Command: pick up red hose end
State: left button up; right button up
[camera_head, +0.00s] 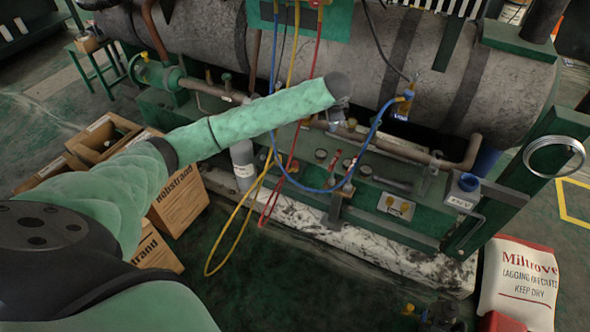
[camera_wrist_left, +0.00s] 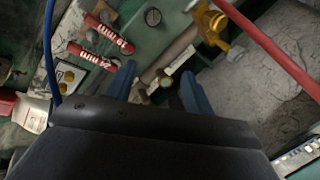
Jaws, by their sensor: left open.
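The red hose (camera_head: 313,65) hangs from the green manifold panel, passes beyond my left wrist and loops down near the floor. Its free end is hard to pick out in the head view. In the left wrist view a red hose (camera_wrist_left: 270,50) crosses the upper right, beside a brass fitting (camera_wrist_left: 210,24); I cannot tell whether they join. My left gripper (camera_wrist_left: 157,88) shows two blue fingers, open, with nothing clearly held between them. The hose is to the right of the fingers in that view. In the head view my left arm's sleeve ends in front of the tank, its fingers indistinct. My right gripper is not in view.
A yellow hose (camera_head: 243,215) and a blue hose (camera_head: 372,130) hang close by. The large grey tank (camera_head: 440,85) stands behind. Cardboard boxes (camera_head: 180,200) sit left; a white sack (camera_head: 518,280) sits right.

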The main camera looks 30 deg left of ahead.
pick_arm(q)
jog(key=w+a+f+g, duration=0.1)
jog(key=a+f+g, duration=0.1)
jog(key=a+f, duration=0.45)
jog(key=m+g+h, duration=0.3)
jog(key=m, duration=0.4)
send_over(295, 163)
jog(key=a, duration=0.1)
jog(key=f, duration=1.3)
jog(key=shift+a, duration=0.2)
jog(key=shift+m, duration=0.5)
jog(key=shift+w+m, duration=0.1)
jog(key=shift+m, duration=0.4)
jog(key=shift+d+f, duration=0.2)
jog(key=shift+f, duration=1.1)
jog(key=shift+d+f, duration=0.25)
jog(key=shift+f, duration=1.05)
jog(key=shift+d+f, duration=0.2)
jog(key=shift+f, duration=1.1)
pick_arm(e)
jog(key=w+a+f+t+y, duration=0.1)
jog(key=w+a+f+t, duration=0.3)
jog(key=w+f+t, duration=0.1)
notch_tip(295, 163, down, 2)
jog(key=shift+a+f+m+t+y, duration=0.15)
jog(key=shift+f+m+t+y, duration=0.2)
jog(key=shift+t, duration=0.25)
